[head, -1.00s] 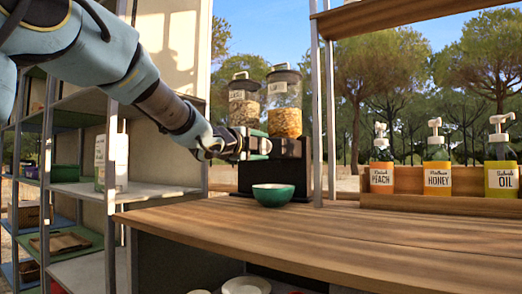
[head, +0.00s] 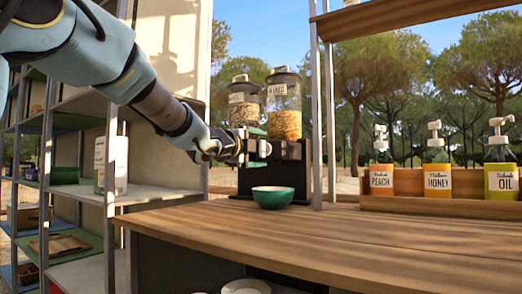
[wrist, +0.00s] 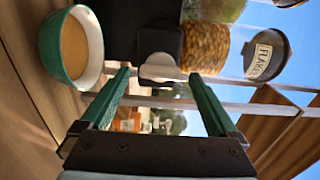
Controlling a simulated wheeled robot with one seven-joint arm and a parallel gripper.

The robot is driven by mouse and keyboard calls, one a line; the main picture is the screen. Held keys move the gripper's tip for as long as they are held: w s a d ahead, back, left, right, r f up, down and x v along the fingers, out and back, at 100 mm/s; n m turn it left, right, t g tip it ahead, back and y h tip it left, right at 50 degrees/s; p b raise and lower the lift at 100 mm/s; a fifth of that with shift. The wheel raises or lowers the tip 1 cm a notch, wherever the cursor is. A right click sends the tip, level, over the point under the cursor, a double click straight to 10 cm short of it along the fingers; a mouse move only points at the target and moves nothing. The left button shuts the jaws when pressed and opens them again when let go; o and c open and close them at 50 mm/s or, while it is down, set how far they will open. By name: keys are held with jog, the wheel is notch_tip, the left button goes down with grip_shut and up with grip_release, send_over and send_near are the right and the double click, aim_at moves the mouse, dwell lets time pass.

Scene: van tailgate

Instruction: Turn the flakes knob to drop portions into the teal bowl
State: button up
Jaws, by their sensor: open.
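The flakes dispenser (head: 284,122) is a clear canister of orange-brown flakes with a dark lid, on a black stand. Its label shows in the wrist view (wrist: 263,56). The pale, rounded knob (wrist: 160,67) lies between my gripper's fingertips, with gaps on both sides. My gripper (head: 257,147) is open in front of the dispenser; its two green fingers straddle the knob in the wrist view (wrist: 159,78). The teal bowl (head: 272,198) stands upright on the counter below. Its inside looks tan in the wrist view (wrist: 60,66); I cannot tell whether that is flakes.
A second dispenser (head: 243,106) stands left of the flakes one, partly behind my arm. A wooden rack (head: 450,203) with peach, honey and oil pump bottles is at the right. A metal post (head: 316,120) rises close beside the stand. The wooden counter (head: 330,240) is clear in front.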

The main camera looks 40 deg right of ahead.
jog(key=v, duration=1)
dwell(0.6)
